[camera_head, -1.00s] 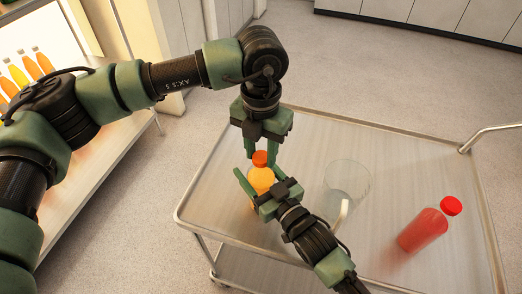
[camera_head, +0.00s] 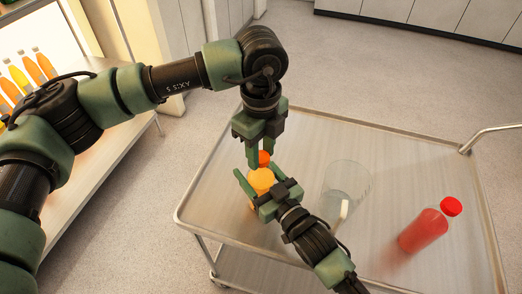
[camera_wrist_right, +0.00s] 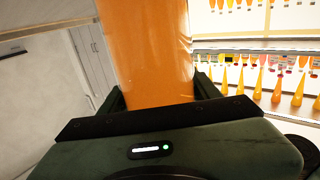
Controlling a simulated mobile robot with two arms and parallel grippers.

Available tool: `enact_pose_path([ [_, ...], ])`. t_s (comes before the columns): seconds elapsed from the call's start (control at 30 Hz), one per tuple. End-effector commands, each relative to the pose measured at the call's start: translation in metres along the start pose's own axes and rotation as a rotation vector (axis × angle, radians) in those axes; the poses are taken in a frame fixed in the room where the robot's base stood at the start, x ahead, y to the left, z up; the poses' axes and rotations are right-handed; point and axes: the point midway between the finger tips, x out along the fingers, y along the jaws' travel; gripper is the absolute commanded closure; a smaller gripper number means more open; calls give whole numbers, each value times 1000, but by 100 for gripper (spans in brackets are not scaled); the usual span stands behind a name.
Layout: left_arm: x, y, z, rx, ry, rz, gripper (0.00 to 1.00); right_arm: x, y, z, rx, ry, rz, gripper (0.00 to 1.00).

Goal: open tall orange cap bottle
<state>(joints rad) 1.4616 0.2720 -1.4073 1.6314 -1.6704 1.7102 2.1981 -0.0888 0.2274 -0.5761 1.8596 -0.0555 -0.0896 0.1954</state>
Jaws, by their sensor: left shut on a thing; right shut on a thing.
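The bottle (camera_head: 261,181) has yellow-orange juice and an orange cap (camera_head: 264,158). It is at the left part of the metal cart. My left gripper (camera_head: 262,160) comes down from above and is shut on the cap, its fingers partly hiding it. My right gripper (camera_head: 259,181) is shut around the bottle's body from the front right. In the right wrist view the orange bottle body (camera_wrist_right: 147,55) fills the middle, between the fingers. I cannot tell whether the cap is apart from the neck.
A clear glass container (camera_head: 347,185) with a pale stick stands on the cart (camera_head: 310,135), right of the bottle. A red bottle with a red cap (camera_head: 424,231) is further right. A lit shelf with several juice bottles (camera_head: 20,76) is at the far left.

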Motion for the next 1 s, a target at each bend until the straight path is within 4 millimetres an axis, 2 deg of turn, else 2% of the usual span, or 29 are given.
enact_pose_path([
  [0.43, -2, 0, 1, 1, -1, -1, 100, 0, 0, -1, 0, 3, 0, 100],
  [1.0, -21, 0, 0, 2, 0, -1, 100, 0, 0, -1, 1, 2, 0, 100],
])
